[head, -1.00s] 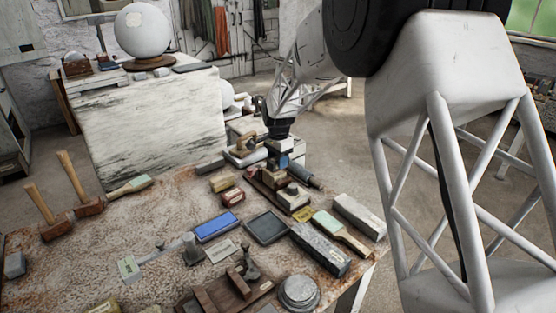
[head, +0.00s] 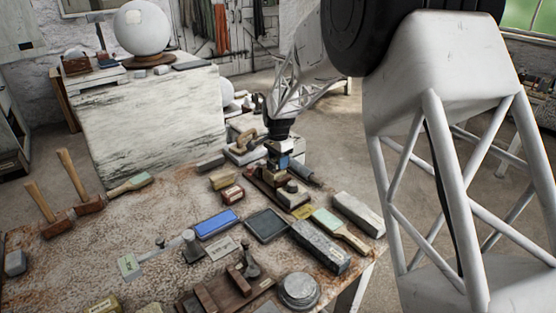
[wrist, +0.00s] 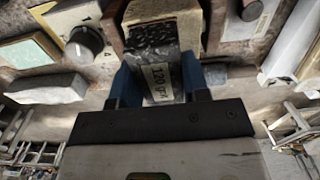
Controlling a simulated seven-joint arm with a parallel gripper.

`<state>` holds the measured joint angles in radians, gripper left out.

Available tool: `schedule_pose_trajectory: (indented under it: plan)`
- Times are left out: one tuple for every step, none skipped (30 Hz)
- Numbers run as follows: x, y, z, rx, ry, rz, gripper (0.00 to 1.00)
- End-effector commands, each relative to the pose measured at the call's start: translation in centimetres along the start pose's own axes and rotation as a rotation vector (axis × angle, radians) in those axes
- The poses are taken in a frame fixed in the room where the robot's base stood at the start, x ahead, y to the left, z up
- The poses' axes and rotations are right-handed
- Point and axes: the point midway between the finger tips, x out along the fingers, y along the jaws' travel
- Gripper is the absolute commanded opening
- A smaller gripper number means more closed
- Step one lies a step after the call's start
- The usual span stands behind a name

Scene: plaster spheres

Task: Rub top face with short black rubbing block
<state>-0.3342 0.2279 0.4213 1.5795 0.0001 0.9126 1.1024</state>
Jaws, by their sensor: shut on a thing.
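My gripper (head: 279,160) is low over the far right part of the bench, above a dark wooden holder (head: 266,190). In the wrist view its blue fingers (wrist: 160,88) are shut on a short black rubbing block (wrist: 150,42) with a rough dark face and a pale label that reads 120 grit. I cannot tell whether the block is clear of the holder. A large white plaster sphere (head: 143,30) with a pale flat patch rests on a brown round base on the pale plinth (head: 150,120) at the back left.
A blue stone (head: 216,223) and mallets (head: 84,203) lie farther left. The bench's left middle is mostly bare.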

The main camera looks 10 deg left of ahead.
Motion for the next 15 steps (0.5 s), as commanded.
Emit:
schedule_pose_trajectory:
  plan:
    - [-0.06, -0.01, -0.15, 0.0, 0.0, -0.001, 0.16]
    - [-0.08, -0.02, -0.25, 0.0, 0.0, -0.001, 0.16]
    - [-0.1, -0.02, -0.39, 0.0, 0.0, -0.001, 0.16]
    - [-0.11, -0.02, -0.5, 0.0, 0.0, 0.0, 0.16]
    - [-0.13, -0.02, -0.62, 0.0, 0.0, 0.0, 0.16]
    - [-0.15, -0.02, -0.75, 0.0, 0.0, 0.0, 0.16]
    - [-0.16, -0.01, -0.84, 0.0, 0.0, 0.0, 0.16]
    - [-0.17, -0.01, -0.92, 0.0, 0.0, 0.0, 0.16]
    - [-0.18, -0.01, -0.99, 0.0, 0.0, 0.0, 0.16]
    - [-0.19, -0.01, -1.01, 0.0, 0.0, 0.0, 0.16]
    - [-0.19, -0.01, -1.03, 0.0, 0.0, 0.0, 0.16]
    - [-0.19, -0.01, -1.03, 0.0, 0.0, 0.0, 0.16]
    - [-0.19, -0.01, -1.03, 0.0, 0.0, 0.0, 0.16]
    - [-0.19, -0.01, -1.03, 0.0, 0.0, 0.0, 0.16]
    - [-0.19, -0.01, -1.03, 0.0, 0.0, 0.0, 0.16]
